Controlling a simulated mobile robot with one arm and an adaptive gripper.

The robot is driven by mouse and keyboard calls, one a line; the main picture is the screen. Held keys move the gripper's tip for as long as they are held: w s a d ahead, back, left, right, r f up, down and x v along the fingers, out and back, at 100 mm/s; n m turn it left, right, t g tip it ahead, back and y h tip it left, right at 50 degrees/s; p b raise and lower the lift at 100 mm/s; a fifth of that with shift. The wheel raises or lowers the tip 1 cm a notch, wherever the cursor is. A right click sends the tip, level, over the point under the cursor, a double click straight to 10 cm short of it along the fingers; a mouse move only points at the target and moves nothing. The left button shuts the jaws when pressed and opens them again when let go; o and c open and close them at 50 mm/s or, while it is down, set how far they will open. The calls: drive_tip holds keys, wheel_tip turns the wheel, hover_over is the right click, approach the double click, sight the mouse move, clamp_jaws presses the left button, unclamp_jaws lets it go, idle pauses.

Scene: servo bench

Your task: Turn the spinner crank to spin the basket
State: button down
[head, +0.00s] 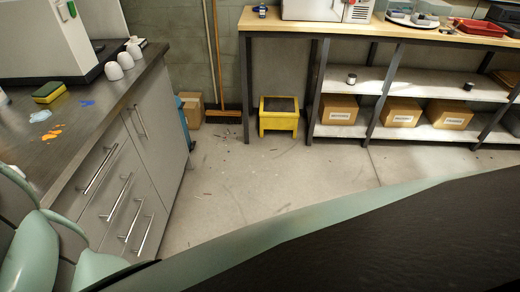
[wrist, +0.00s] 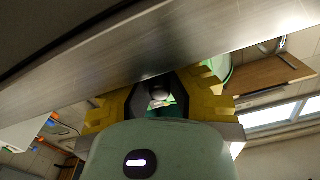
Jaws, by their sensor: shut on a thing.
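My gripper (wrist: 158,94) shows in the wrist view, with yellow fingers on either side of a small dark thing (wrist: 155,80). It is shut on that thing, mostly hidden between the fingers; I cannot tell whether it is the crank's knob. A long grey metallic surface (wrist: 150,45) runs across the picture very close to the fingertips. I cannot make out the spinner, its crank or its basket in either view. The head view does not show my gripper.
A dark counter (head: 95,120) with drawers stands at left, with a sponge (head: 48,92), spills and white cups (head: 114,71). A yellow step stool (head: 278,118) stands below the rear workbench (head: 300,29). The floor (head: 250,190) between is mostly clear. My body fills the head view's lower right.

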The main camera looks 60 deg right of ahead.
drive_tip(key=shift+f, duration=0.1)
drive_tip(key=c, duration=0.9)
unclamp_jaws()
drive_tip(key=v, duration=1.2)
